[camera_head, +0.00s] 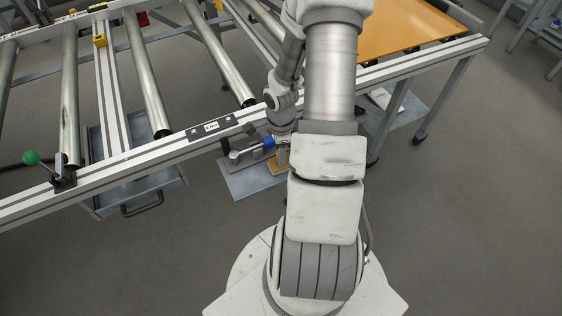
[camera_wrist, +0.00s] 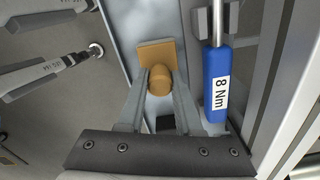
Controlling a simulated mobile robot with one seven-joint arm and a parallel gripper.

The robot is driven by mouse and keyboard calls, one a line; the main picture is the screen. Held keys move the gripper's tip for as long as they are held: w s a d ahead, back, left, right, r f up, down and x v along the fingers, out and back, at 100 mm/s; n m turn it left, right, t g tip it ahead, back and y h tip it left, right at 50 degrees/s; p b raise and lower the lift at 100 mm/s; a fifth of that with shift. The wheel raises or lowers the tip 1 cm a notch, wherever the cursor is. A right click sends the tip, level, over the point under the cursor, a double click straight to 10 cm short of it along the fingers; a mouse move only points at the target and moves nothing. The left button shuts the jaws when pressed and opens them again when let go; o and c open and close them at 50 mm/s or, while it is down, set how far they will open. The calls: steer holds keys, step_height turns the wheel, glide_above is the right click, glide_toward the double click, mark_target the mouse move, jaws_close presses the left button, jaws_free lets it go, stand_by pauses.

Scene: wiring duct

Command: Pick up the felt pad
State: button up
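The felt pad (camera_wrist: 155,52) looks like a flat tan square with a round tan knob facing my wrist camera. In the head view, a tan piece (camera_head: 275,167) that looks like the same pad shows on the grey lower shelf, partly hidden by my arm. My gripper (camera_wrist: 162,74) has its two grey fingers on either side of the knob, with the tips close against it. I cannot tell whether the fingers press on the knob or leave a thin gap.
A blue tool marked 8 Nm (camera_wrist: 216,85) stands close to the right of my fingers. The grey lower shelf (camera_head: 246,181) lies below the aluminium frame rail (camera_head: 130,150). A grey drawer (camera_head: 140,192) hangs to the left. Open floor (camera_head: 470,200) is at the right.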

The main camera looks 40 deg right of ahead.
jaws_close()
steer(key=shift+r, duration=0.45)
step_height(320, 180, up, 4)
steer(key=shift+s+d+p, duration=0.1)
steer(key=shift+p, duration=0.8)
steer(key=s+d+r+p, duration=0.2)
steer(key=s+d+r, duration=0.2)
steer(key=s, duration=0.6)
step_height(320, 180, up, 2)
steer(key=shift+s+r+p, duration=0.1)
steer(key=shift+s+p, duration=0.25)
